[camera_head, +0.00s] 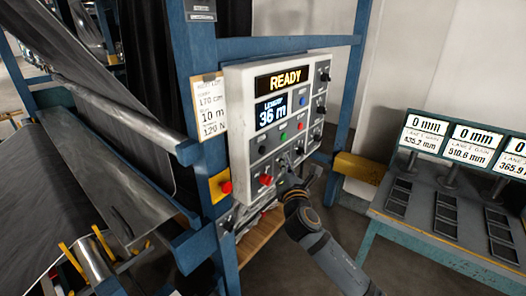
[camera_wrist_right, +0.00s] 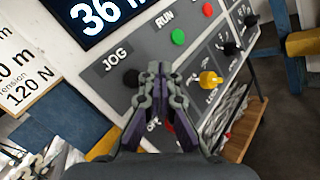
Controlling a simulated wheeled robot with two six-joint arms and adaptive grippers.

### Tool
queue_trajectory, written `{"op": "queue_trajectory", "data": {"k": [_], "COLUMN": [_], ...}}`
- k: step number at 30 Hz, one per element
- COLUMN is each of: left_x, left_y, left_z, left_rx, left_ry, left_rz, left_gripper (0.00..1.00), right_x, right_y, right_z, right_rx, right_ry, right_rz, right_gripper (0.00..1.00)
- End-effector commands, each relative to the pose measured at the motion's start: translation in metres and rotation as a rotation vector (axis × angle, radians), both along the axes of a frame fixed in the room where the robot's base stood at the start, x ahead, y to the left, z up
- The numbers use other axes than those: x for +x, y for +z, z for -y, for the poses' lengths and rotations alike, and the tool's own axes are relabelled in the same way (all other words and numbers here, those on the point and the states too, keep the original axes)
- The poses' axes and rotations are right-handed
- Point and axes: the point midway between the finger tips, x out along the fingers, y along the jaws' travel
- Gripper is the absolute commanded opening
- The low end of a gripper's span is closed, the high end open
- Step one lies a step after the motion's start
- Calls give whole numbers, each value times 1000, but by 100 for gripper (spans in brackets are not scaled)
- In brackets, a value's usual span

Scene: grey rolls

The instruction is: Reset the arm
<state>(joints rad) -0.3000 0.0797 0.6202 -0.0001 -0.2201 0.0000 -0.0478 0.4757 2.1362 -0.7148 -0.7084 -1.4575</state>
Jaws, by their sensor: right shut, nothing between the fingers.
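My right gripper (camera_head: 287,168) is in front of the lower part of a white control panel (camera_head: 237,100), its arm coming up from the bottom right. In the right wrist view its two fingers (camera_wrist_right: 162,72) are closed together and empty, over the grey panel face near the JOG label and a dark knob (camera_wrist_right: 131,78). The fingers hide part of the panel, and I cannot tell whether they touch it. A yellow knob (camera_wrist_right: 210,79) is to their right. My left gripper is not in view.
The panel is mounted on a blue frame (camera_head: 200,110), with a READY display (camera_head: 285,80) and a 36 m display (camera_head: 271,112). A red button (camera_head: 226,187) on a yellow plate is below left. Grey rolls (camera_head: 60,200) fill the left. A bench with lane displays (camera_head: 425,132) stands right.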

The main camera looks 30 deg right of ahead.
Motion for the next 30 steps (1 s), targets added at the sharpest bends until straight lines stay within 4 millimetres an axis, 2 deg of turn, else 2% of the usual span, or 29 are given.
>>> {"op": "queue_trajectory", "data": {"k": [8,11,14,17,18,20,21,23,24,26,27,29,30], "left_x": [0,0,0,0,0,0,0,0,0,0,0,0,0], "left_y": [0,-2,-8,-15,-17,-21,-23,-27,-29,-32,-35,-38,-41], "left_z": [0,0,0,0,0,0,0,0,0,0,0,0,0], "left_rx": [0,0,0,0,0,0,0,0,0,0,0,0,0], "left_ry": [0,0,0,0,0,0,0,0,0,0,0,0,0], "left_rz": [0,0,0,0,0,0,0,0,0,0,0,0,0], "left_gripper": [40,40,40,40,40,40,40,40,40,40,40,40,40], "right_x": [0,4,12,14,11,3,-5,-20,-32,-54,-71,-99,-120], "right_y": [-1,-20,-78,-166,-202,-256,-292,-344,-378,-427,-459,-505,-535], "right_z": [0,4,12,23,26,29,30,30,30,27,24,19,15], "right_rx": [1,40,162,359,444,571,656,782,866,989,1072,1190,1269], "right_ry": [0,2,5,-9,-20,-45,-67,-107,-141,-197,-239,-311,-366], "right_rz": [-1,-21,-80,-160,-191,-232,-257,-292,-312,-338,-352,-369,-377], "right_gripper": [0,0,0,0,0,0,0,0,0,0,0,0,0]}}
